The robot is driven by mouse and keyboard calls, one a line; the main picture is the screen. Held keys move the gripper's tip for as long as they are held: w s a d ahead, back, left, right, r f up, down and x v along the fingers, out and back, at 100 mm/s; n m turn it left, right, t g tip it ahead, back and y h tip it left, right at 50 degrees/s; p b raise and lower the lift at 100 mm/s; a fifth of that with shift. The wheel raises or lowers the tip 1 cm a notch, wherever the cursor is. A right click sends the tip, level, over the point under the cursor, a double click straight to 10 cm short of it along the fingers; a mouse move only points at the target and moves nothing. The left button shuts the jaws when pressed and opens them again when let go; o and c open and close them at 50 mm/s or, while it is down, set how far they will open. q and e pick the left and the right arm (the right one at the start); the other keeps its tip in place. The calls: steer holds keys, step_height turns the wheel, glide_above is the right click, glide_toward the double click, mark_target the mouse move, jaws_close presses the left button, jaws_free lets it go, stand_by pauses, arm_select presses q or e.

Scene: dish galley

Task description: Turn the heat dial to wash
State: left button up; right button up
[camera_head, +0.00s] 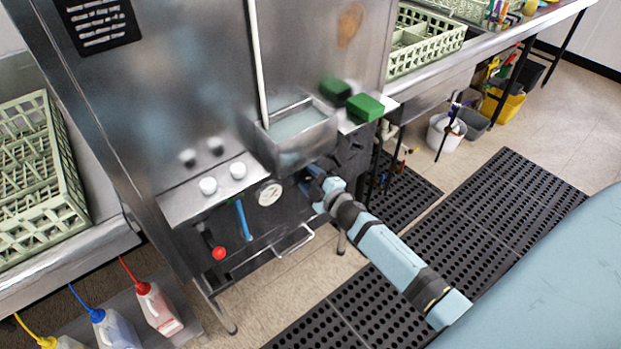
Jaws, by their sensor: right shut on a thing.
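The dish machine's front panel (295,222) is dark, below a steel ledge. My right arm comes in from the lower right, and my right gripper (313,186) is at this panel, just right of the round white gauge (269,194). The gripper is shut on the heat dial, which is mostly hidden behind the fingers, so its setting cannot be read. My left gripper is not in view.
White knobs (208,186), a red-balled lever (219,253) and a blue handle (244,221) are left of the gauge. A steel tray (300,149) juts out above the gripper. A green block (365,107) sits on the right ledge. Black mats (440,262) cover the floor.

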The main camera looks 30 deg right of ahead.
stand_by(0.3)
steer(key=o, duration=0.9)
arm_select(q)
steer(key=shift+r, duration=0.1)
arm_select(e)
steer(key=s+d, duration=0.1)
steer(key=s, duration=1.2)
steer(key=shift+s, duration=0.4)
steer(key=s+a+f+m+g+y+p, duration=0.1)
steer(key=s+a+m+g, duration=0.35)
steer(key=s+a, duration=0.4)
steer(key=s+a+f+m+g+y+p, duration=0.1)
steer(key=s+a+f+m+g, duration=0.15)
steer(key=s+a+m, duration=0.6)
arm_select(q)
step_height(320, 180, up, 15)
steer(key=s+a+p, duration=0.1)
steer(key=p, duration=1.7)
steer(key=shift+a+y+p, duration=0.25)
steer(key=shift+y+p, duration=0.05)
arm_select(e)
steer(key=w+r+n, duration=0.3)
steer(key=r, duration=1.2)
steer(key=shift+a, duration=0.25)
